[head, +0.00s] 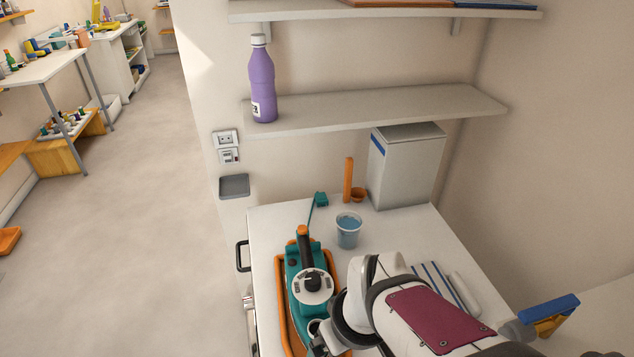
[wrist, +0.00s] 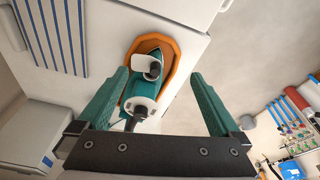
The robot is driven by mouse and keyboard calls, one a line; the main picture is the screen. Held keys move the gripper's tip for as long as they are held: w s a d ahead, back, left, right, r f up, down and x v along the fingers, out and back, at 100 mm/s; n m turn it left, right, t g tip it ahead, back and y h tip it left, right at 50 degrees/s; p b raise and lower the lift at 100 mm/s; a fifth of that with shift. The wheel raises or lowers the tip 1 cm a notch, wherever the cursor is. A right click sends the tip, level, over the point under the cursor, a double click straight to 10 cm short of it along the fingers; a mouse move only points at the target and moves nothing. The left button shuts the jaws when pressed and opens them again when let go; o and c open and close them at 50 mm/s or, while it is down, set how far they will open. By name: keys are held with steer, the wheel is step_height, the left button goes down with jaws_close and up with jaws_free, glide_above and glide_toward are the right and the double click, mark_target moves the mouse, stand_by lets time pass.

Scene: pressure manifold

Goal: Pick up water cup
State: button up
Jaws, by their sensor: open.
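The water cup (head: 348,231) is a small clear cup with blue water in it. It stands upright on the white counter (head: 272,222) in the head view, just behind my arm, to the right of a teal appliance. I do not see the cup in the wrist view. My gripper (wrist: 158,76) shows in the wrist view with its two green fingers wide apart and nothing held between them. The teal appliance on its orange tray shows beyond the fingers. In the head view my arm's end is low over the counter, in front of the cup and mostly hidden.
The teal appliance (head: 309,262) sits on an orange tray (head: 281,300) left of my arm. An orange scoop (head: 348,180) and a grey-white box (head: 405,165) stand behind the cup. A striped cloth (head: 433,280) lies on the right. A shelf (head: 375,110) with a purple bottle (head: 262,82) hangs above.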

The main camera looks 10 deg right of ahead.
steer(key=w+d+f+n+t+h, duration=0.1)
steer(key=w+d+f+n+t, duration=0.15)
steer(key=w+n, duration=0.4)
steer(key=w+d+f+n+t+h, duration=0.1)
steer(key=w+d+f+n+t, duration=0.2)
steer(key=w+n, duration=0.35)
steer(key=n+t+h, duration=0.1)
steer(key=n+t, duration=0.4)
steer(key=n, duration=1.3)
glide_toward(351, 238)
steer(key=x, duration=0.8)
steer(key=shift+w+f, duration=0.1)
steer(key=shift+w, duration=0.05)
steer(key=x, duration=0.5)
steer(key=shift+w+a+f, duration=0.1)
steer(key=shift+w+f, duration=0.05)
steer(key=shift+f, duration=0.05)
steer(key=c, duration=1.4)
steer(key=shift+r, duration=0.1)
